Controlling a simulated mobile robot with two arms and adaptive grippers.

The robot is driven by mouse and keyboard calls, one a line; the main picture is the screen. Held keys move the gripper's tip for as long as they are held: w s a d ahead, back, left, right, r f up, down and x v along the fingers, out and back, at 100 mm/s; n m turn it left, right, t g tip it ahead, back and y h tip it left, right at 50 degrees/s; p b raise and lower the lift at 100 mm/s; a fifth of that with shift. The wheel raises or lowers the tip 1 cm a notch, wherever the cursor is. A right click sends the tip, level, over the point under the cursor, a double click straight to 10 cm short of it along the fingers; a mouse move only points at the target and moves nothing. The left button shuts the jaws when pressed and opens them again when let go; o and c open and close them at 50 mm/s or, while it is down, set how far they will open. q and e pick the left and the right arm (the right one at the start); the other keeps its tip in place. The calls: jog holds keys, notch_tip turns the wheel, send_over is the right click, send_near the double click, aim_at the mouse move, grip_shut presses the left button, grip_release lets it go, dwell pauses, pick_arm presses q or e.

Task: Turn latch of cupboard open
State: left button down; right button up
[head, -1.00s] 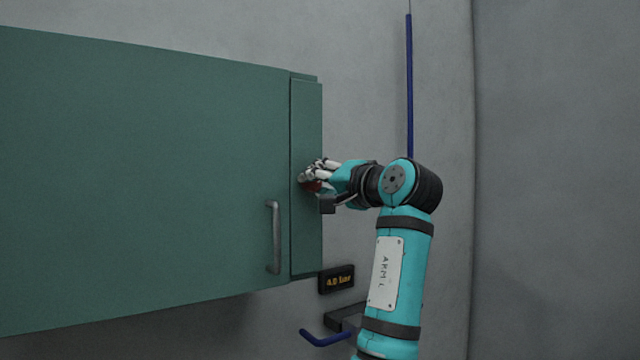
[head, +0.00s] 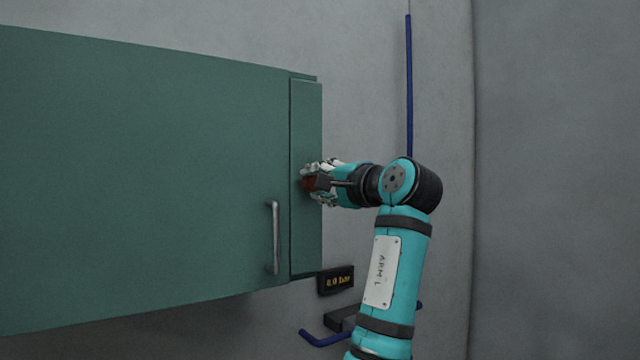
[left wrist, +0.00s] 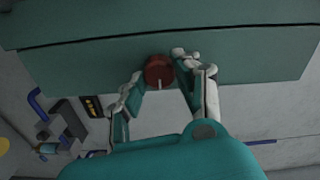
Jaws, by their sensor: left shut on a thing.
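The green cupboard (head: 150,180) fills the left of the head view, its door closed, with a grey bar handle (head: 275,238) near the right edge. The red-brown latch knob (head: 309,184) sits on the narrow strip beside the door; in the left wrist view the round latch (left wrist: 158,70) shows a pale mark at its lower edge. My left gripper (head: 318,184) is at the latch, with its fingers on either side and shut on it. The left gripper (left wrist: 160,78) partly hides the latch in the head view. My right gripper is not in view.
A small dark display (head: 336,280) reading in bar is mounted below the cupboard's right end, above a blue lever (head: 322,339). A blue pipe (head: 409,85) runs up the grey wall. The wall to the right is bare.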

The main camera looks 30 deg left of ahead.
pick_arm(q)
jog(key=shift+r, duration=0.15)
jog(key=c, duration=1.2)
grip_release()
jog(key=shift+o, duration=1.3)
jog(key=shift+a, duration=0.1)
jog(key=v, duration=1.2)
